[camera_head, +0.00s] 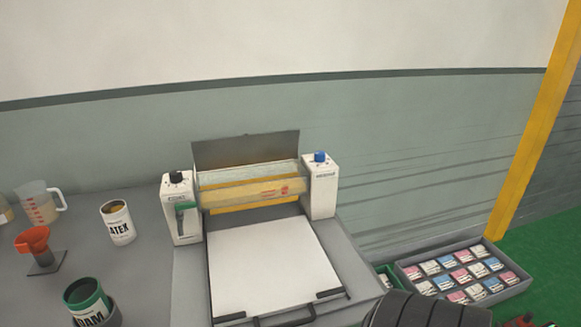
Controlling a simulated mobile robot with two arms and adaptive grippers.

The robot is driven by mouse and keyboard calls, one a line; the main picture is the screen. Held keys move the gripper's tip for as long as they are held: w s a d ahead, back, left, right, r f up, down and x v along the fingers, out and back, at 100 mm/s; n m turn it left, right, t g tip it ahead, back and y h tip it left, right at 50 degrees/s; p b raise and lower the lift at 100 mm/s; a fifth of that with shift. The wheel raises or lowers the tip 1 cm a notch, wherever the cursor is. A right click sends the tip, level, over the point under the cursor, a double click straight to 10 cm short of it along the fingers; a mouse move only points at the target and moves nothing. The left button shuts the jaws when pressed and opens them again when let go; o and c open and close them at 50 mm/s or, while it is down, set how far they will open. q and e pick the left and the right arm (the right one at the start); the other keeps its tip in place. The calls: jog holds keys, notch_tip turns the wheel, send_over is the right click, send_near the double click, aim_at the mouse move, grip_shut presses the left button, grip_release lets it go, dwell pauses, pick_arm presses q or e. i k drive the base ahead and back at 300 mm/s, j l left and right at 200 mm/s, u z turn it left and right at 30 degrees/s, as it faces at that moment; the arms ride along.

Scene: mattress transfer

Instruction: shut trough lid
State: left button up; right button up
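The trough lid (245,149) is a flat grey panel standing raised, tilted slightly back, along the rear of the white coating machine. Below it, a clear trough (248,176) spans between the left white post (182,215) and the right white post (319,190). A pale yellow roller or bar (240,194) lies in front of the trough. Neither gripper's fingertips show, and nothing touches the lid.
A white sheet (270,262) lies on the machine's bed. A LATEX can (117,224), green-rimmed can (85,300), orange funnel (33,240) and measuring jug (40,204) stand at left. A grey tray (408,276) of small packs sits at right. A dark ribbed part (425,310) shows at bottom right.

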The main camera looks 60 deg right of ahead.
aim_at(246, 150)
jog(key=z, duration=1.45)
